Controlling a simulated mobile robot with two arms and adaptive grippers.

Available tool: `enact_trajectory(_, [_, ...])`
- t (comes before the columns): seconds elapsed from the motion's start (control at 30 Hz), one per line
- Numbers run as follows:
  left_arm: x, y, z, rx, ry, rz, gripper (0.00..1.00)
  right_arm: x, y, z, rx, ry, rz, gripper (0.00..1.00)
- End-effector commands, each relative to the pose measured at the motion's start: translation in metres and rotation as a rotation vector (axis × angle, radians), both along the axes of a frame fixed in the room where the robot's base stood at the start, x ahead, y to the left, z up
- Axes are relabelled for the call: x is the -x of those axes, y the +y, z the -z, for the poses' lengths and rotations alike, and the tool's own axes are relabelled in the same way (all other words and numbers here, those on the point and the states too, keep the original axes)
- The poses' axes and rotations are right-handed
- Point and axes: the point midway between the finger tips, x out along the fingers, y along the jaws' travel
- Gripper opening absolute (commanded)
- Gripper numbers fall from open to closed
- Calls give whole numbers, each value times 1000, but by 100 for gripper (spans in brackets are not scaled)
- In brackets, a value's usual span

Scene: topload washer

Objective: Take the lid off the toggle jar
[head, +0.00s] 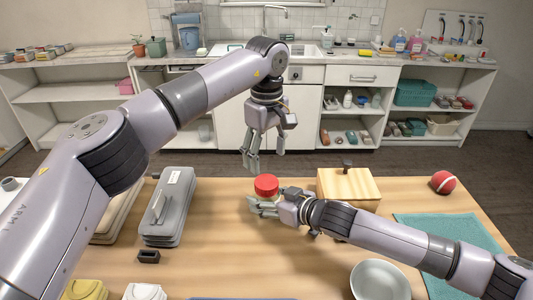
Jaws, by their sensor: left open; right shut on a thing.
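The toggle jar appears to be the small round thing with a red lid (266,184) near the table's far edge. The lid sits on top, and the jar's body below it is mostly hidden by my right gripper. My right gripper (264,206) comes in from the right and is shut on the jar below the red lid. My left gripper (266,160) points down just above the lid. Its fingers are apart, it is empty, and it looks clear of the lid.
A wooden box with a dark knob (348,184) stands right of the jar. A grey case (168,207) lies left. A metal bowl (380,280), a teal mat (450,240) and a red ball (443,182) are at right. The table's (220,255) front middle is clear.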

Motion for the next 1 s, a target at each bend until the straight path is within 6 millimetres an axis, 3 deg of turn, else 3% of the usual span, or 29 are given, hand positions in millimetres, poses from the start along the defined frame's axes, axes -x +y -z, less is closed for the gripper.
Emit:
enact_trajectory(0.3, [0, 0, 0, 0, 0, 624, 66, 0, 0, 1, 0, 1, 0, 0])
enact_trajectory(0.5, [0, 0, 0, 0, 1, 946, 66, 0, 0, 1, 0, 1, 0, 0])
enact_trajectory(0.77, [0, 0, 2, 1, 2, 1131, 66, 0, 0, 1, 0, 1, 0, 0])
enact_trajectory(1.0, [1, 1, 32, 2, 5, 1143, 66, 0, 0, 1, 0, 1, 0, 0])
